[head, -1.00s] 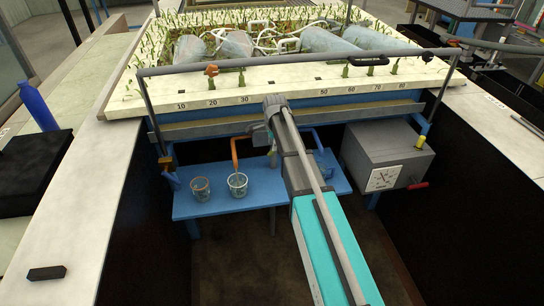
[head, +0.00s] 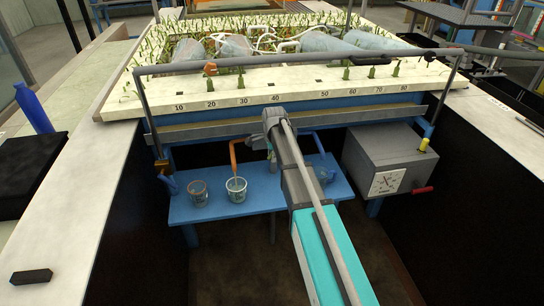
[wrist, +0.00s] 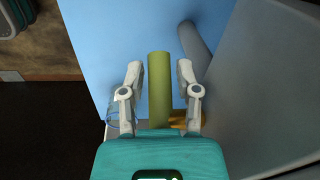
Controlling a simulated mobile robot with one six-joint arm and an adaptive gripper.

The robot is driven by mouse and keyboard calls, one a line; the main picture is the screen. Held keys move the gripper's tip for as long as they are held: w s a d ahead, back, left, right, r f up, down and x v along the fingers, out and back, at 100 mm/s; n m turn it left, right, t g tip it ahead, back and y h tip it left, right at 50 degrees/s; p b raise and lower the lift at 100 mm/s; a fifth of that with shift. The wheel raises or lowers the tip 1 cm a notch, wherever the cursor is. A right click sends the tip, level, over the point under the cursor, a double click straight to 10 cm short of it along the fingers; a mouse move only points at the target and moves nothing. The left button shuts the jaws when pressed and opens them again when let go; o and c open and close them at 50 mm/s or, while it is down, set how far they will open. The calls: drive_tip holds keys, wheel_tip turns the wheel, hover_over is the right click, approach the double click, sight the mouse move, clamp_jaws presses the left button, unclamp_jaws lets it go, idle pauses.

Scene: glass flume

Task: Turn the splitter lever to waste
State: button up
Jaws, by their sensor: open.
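My gripper (wrist: 158,85) is open in the wrist view. Its two pale fingers stand on either side of an olive-yellow upright cylinder (wrist: 159,85), apart from it as far as I can tell. This cylinder may be the splitter lever's grip; the view does not settle it. In the head view my arm hides the fingers and whatever stands between them. An orange bent pipe (head: 234,152) comes down left of my arm, above a cup (head: 236,189). I cannot read any waste marking.
A blue shelf (head: 215,207) bears a second cup (head: 197,192) at left. A grey box (head: 385,152) with a dial (head: 386,182) and a red handle (head: 422,190) stands right of my arm. A flume bed with plants (head: 290,95) lies above. Dark walls close both sides.

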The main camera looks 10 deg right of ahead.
clamp_jaws()
drive_tip(key=shift+f+h, duration=0.1)
drive_tip(key=shift+h, duration=0.2)
drive_tip(key=h, duration=0.1)
drive_tip(key=h+b, duration=0.1)
drive_tip(key=d+h+b, duration=0.1)
drive_tip(key=shift+f+h, duration=0.3)
drive_tip(key=shift+h, duration=0.1)
drive_tip(key=shift+d+h+b, duration=0.3)
drive_tip(key=shift+h+b, duration=0.6)
drive_tip(key=shift+h, duration=0.2)
drive_tip(key=shift+r, duration=0.1)
unclamp_jaws()
drive_tip(key=shift+d, duration=0.1)
